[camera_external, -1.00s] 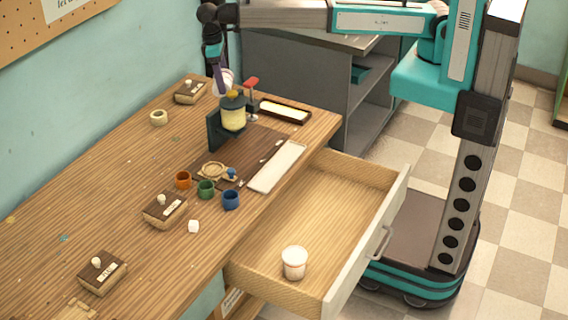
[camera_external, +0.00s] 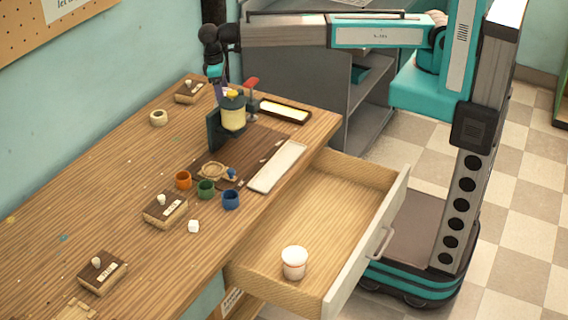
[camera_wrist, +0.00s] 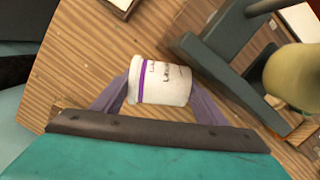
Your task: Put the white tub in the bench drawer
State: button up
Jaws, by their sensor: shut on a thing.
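A white tub with a purple band and dark lettering (camera_wrist: 165,88) is between the purple fingers of my gripper (camera_wrist: 158,95) in the wrist view. The gripper is shut on it, low over the wooden bench. In the external view my gripper (camera_external: 221,90) is at the back of the bench, behind the yellow jar, which hides the tub and most of the fingers. The bench drawer (camera_external: 335,215) is pulled open. Another white tub with a reddish band (camera_external: 294,263) stands upright in its front corner.
The yellow jar (camera_external: 233,117) on a dark stand (camera_external: 213,130) is close beside my gripper, with a red-handled tool (camera_external: 252,88) nearby. A white tray (camera_external: 277,167) and orange, green and blue cups (camera_external: 206,189) are nearer the drawer. Most of the drawer is empty.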

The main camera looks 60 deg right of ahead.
jog(key=shift+f+b, duration=1.05)
jog(key=shift+f, duration=1.25)
jog(key=shift+f, duration=0.15)
jog(key=o, duration=1.2)
jog(key=shift+w+a+r+p, duration=0.2)
jog(key=shift+r+p, duration=0.8)
jog(key=shift+r, duration=1)
jog(key=shift+w+a+r+p, duration=0.1)
jog(key=shift+w+r+p, duration=0.2)
jog(key=shift+r+p, duration=1.25)
jog(key=shift+w+a+r+p, duration=0.2)
jog(key=shift+r+p, duration=0.3)
jog(key=shift+r, duration=2)
jog(key=shift+w, duration=0.1)
jog(key=c, duration=0.8)
